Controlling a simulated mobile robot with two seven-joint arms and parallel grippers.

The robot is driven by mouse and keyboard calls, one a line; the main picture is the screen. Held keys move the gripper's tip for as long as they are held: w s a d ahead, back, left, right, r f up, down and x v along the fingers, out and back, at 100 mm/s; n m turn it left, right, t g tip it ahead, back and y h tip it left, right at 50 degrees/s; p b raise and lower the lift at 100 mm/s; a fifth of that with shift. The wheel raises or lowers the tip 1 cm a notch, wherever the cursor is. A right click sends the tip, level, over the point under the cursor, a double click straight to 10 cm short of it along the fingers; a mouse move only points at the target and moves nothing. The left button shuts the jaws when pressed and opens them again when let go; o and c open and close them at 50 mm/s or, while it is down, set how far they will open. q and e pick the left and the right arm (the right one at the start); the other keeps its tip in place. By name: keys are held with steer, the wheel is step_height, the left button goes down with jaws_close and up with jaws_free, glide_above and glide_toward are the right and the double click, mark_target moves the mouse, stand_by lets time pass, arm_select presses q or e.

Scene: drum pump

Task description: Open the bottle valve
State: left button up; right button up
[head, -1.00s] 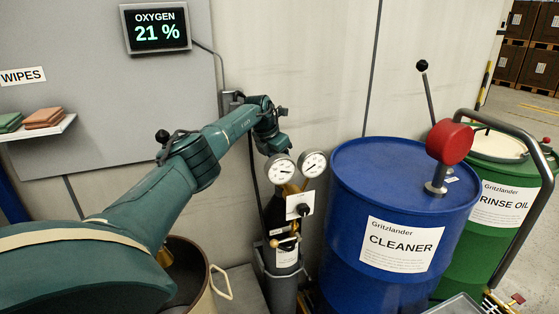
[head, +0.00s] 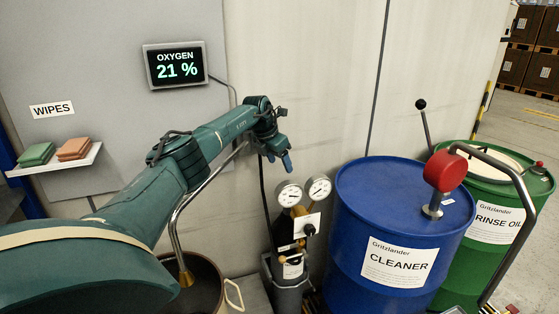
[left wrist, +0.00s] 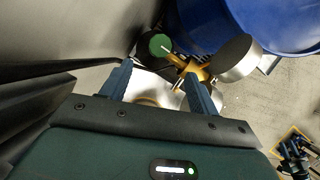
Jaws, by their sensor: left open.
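The gas bottle (head: 290,268) stands upright in a grey holder between the drum on the left and the blue drum. My left gripper (head: 284,164) is just above the left gauge, fingers pointing down, empty. In the left wrist view, the open left gripper (left wrist: 160,84) has its fingers apart, with a green round knob (left wrist: 161,45) and brass fitting (left wrist: 190,68) beyond them. Contact cannot be told. My right gripper is not in view.
The blue CLEANER drum (head: 390,190) with a red pump head (head: 446,171) stands right of the bottle. A green RINSE OIL drum (head: 510,185) is behind it. A curved steel pipe (head: 178,235) rises from an open drum at left. The wall is close behind.

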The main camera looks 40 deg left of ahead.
arm_select(q)
steer(key=shift+p+v, duration=0.35)
steer(key=shift+v, duration=1.2)
steer(key=shift+f, duration=0.1)
